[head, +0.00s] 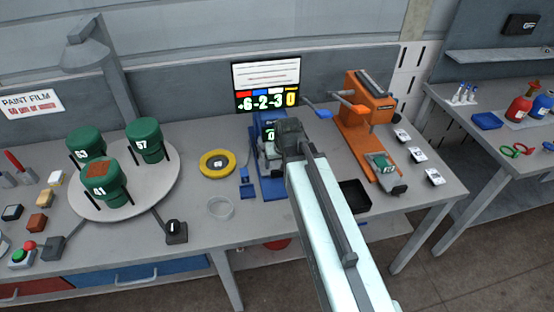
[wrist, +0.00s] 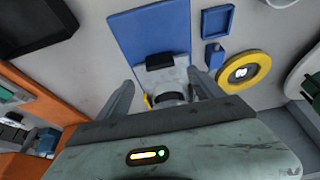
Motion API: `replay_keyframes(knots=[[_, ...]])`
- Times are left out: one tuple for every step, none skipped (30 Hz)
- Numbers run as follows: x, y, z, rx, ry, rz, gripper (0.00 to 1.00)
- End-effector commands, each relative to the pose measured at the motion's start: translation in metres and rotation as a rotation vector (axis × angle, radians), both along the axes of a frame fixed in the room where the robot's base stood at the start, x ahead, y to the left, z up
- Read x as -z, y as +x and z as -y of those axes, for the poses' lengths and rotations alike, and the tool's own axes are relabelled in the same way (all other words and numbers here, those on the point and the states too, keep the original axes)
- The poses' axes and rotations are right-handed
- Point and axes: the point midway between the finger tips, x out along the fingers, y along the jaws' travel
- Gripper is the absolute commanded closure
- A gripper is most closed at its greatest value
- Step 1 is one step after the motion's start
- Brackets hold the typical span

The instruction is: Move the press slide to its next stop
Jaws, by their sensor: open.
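A blue press (head: 262,125) stands on the bench below the display, its middle partly hidden by my arm. In the wrist view its blue base plate (wrist: 150,30) carries a grey part with a dark block (wrist: 160,62) on it. My gripper (wrist: 162,88) is open, its two fingers on either side of this grey part; contact is not clear. In the head view my gripper (head: 275,152) is over the blue press, its fingertips mostly hidden. An orange press (head: 362,115) stands to the right, with a green-topped grey part (head: 383,162) at its front. I cannot tell which part is the slide.
A yellow ring (head: 217,164) and a clear ring (head: 220,208) lie left of the blue press. A black tray (head: 354,196) is right of my arm. Green canisters (head: 112,190) stand on a round plate at left. A lit display (head: 267,84) stands behind.

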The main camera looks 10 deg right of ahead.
Motion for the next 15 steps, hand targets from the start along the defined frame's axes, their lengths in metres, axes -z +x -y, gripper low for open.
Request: replay_keyframes(knots=[[-0.004, 0.0, 0.0, 0.0, 0.0, 0.0, 0.24], [-0.004, 0.0, 0.0, 0.0, 0.0, 0.0, 0.24], [-0.004, 0.0, 0.0, 0.0, 0.0, 0.0, 0.24], [-0.004, 0.0, 0.0, 0.0, 0.0, 0.0, 0.24], [-0.003, 0.0, 0.0, 0.0, 0.0, 0.0, 0.24], [-0.002, 0.0, 0.0, 0.0, 0.0, 0.0, 0.24], [-0.001, 0.001, 0.0, 0.0, 0.0, -0.001, 0.24], [0.001, 0.001, 0.0, 0.0, 0.0, -0.001, 0.24], [0.004, 0.002, 0.0, 0.0, 0.0, -0.001, 0.24], [0.008, 0.003, 0.0, 0.0, 0.0, -0.001, 0.24], [0.011, 0.004, 0.0, 0.0, 0.0, -0.001, 0.24], [0.017, 0.006, 0.0, 0.0, 0.0, -0.001, 0.24], [0.022, 0.008, 0.0, 0.0, 0.0, -0.001, 0.24], [0.027, 0.01, 0.0, 0.0, 0.0, -0.001, 0.24], [0.034, 0.013, 0.0, 0.0, 0.0, -0.001, 0.24]])
